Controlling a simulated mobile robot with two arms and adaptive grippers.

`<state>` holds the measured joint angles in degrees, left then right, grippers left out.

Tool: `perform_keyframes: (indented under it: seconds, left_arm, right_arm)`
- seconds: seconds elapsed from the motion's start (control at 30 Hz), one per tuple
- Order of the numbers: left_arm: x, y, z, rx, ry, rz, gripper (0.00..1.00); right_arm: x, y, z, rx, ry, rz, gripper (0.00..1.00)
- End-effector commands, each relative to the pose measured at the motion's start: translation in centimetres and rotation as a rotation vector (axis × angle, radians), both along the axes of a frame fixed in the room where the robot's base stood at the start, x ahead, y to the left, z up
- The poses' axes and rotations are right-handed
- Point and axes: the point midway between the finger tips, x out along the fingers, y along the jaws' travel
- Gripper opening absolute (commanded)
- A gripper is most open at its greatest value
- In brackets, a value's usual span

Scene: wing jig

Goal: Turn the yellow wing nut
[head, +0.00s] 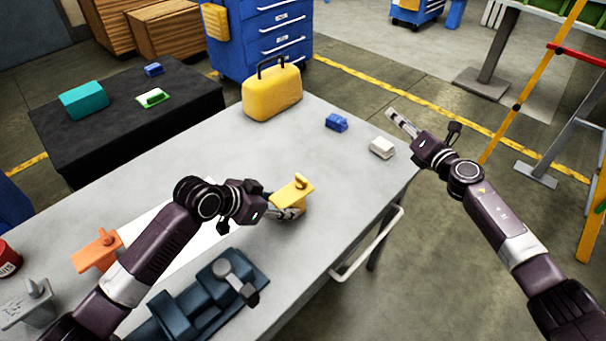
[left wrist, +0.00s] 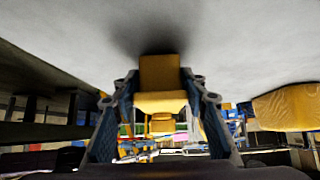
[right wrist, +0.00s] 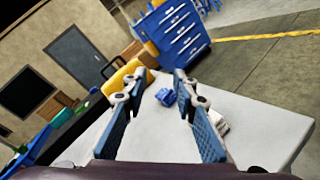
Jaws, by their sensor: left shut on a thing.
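The yellow wing nut (head: 301,182) shows on top of a yellow block-like fixture (head: 290,194) near the table's middle. My left gripper (head: 290,213) is low beside it, shut on the yellow piece. In the left wrist view the yellow piece (left wrist: 160,75) stands between the two fingers; its lower parts are partly hidden. I cannot tell exactly which part the fingers touch. My right gripper (head: 400,121) is open and empty, held out past the table's right side; its spread fingers show in the right wrist view (right wrist: 153,90).
On the grey table (head: 180,175) are an orange fixture (head: 97,250), a grey fixture (head: 33,304), a dark blue vise-like block (head: 205,300), a yellow case (head: 271,95), a blue block (head: 336,122) and a white block (head: 382,148). The table's middle back is clear.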

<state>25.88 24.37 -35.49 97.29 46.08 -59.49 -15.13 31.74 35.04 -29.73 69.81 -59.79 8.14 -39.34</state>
Motion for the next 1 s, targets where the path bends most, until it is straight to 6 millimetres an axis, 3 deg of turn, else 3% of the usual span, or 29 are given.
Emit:
perform_keyframes:
  seconds: [0.03,0.2,0.37,0.53,0.63,0.73,1.0]
  left_arm:
    - [0.1,0.0,0.1,-0.001,-0.003,0.0,0.01]
    - [0.1,-0.1,0.2,-0.002,-0.004,0.0,0.01]
    - [0.1,-0.1,0.2,-0.003,-0.003,-0.001,0.01]
    - [0.1,-0.1,0.2,-0.002,-0.004,0.0,0.01]
    - [0.1,-0.1,0.2,-0.002,-0.004,0.0,0.01]
    - [0.1,-0.1,0.2,-0.003,-0.003,-0.001,0.01]
    - [0.1,-0.1,0.1,-0.003,-0.003,-0.001,0.01]
  right_arm:
    - [0.1,2.4,1.9,-0.026,-0.026,0.067,0.26]
    - [-1.6,10.8,5.4,-0.087,-0.045,0.311,0.26]
    - [-5.0,18.7,6.9,-0.156,-0.004,0.554,0.26]
    - [-10.3,25.8,7.0,-0.311,0.113,0.806,0.26]
    - [-13.3,27.9,6.4,-0.439,0.21,0.902,0.26]
    - [-15.6,28.6,5.7,-0.585,0.319,0.948,0.26]
    - [-18.4,25.8,5.4,-0.92,0.571,0.849,0.26]
